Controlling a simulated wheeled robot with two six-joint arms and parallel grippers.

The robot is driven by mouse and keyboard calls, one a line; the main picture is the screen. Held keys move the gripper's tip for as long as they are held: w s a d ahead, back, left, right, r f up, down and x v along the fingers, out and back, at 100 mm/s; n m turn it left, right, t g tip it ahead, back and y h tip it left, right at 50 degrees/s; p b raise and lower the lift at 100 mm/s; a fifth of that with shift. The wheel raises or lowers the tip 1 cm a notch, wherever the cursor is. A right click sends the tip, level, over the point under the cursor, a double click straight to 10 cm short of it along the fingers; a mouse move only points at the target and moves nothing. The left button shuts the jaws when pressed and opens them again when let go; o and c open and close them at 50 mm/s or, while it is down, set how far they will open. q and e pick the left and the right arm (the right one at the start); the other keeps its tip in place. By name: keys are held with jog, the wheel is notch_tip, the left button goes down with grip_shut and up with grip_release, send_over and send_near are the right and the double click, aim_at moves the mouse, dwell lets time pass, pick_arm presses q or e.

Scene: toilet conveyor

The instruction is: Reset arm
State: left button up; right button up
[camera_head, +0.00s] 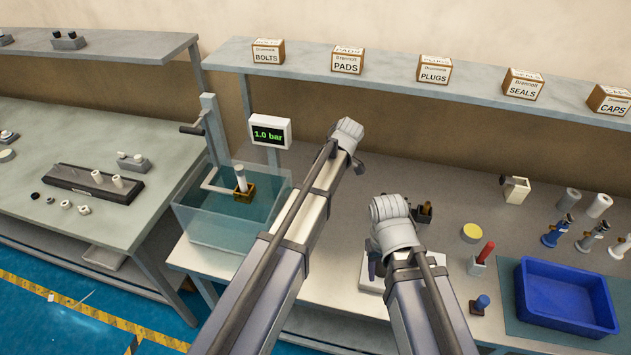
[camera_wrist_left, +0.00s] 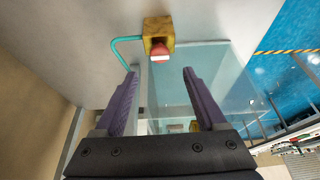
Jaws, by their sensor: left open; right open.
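My left arm reaches up the middle of the head view, its wrist (camera_head: 347,135) near the back of the bench, right of the pressure display. Its fingers are mostly hidden there. In the left wrist view my left gripper (camera_wrist_left: 160,71) has two purple fingers spread apart with nothing between them. A yellow block (camera_wrist_left: 158,32) with a red part and a teal hose shows beyond the fingertips. My right gripper (camera_head: 374,264) is low over the bench, partly hidden by its own wrist. It is open, beside a white plate (camera_head: 372,276).
A clear water tank (camera_head: 225,235) with a fixture stands left of my arms, below the 1.0 bar display (camera_head: 270,132). A blue bin (camera_head: 565,295), white and blue valves (camera_head: 557,230) and a red-handled part (camera_head: 483,258) stand to the right. A shelf (camera_head: 400,75) holds labelled boxes.

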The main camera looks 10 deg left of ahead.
pick_arm(q)
jog(key=s+d+f+m+h+b, duration=0.1)
jog(key=s+d+m, duration=0.4)
jog(key=s+m, duration=0.5)
jog(key=s+d+f+m+h+b, duration=0.2)
jog(key=s+d+f+m, duration=0.1)
jog(key=s+m, duration=0.8)
jog(key=s+d, duration=0.1)
jog(key=s, duration=0.2)
jog(key=shift+d+f+m, duration=0.25)
jog(key=shift+d+m, duration=0.05)
jog(key=shift+d, duration=0.1)
